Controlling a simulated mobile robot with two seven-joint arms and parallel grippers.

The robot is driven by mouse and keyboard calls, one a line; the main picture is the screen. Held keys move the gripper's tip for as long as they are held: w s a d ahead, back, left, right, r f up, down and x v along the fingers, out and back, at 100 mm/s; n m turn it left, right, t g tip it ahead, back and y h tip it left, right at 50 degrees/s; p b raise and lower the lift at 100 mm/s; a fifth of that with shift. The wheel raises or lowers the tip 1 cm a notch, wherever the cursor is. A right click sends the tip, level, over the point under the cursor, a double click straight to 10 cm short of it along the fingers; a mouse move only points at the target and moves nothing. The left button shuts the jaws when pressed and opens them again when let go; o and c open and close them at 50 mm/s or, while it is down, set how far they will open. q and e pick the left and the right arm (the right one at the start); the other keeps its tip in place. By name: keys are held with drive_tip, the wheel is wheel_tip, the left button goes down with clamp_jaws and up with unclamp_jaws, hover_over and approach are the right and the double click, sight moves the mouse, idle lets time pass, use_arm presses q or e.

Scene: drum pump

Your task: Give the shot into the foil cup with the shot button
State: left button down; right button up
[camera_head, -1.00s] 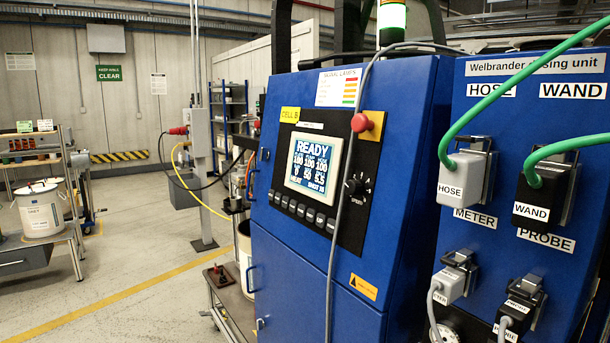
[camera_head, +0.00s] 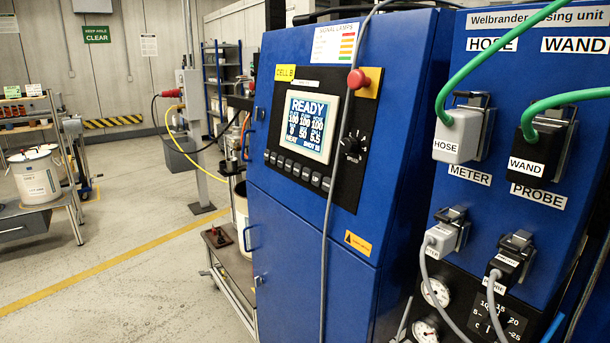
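The blue dosing unit cabinet (camera_head: 300,235) stands in the middle of the head view. Its screen (camera_head: 309,127) reads READY with rows of numbers. A row of small buttons (camera_head: 296,171) runs under the screen; their labels are too small to read, so I cannot tell which is the shot button. A red mushroom button (camera_head: 358,79) and a black knob (camera_head: 353,145) sit right of the screen. No foil cup can be made out. Neither of my grippers is in view.
On the right panel (camera_head: 480,190), a grey HOSE plug (camera_head: 457,135) and a black WAND plug (camera_head: 537,155) carry green cables. Grey cables hang from plugs below. A low trolley (camera_head: 232,265) stands left of the cabinet. The floor (camera_head: 120,260) at left is mostly clear.

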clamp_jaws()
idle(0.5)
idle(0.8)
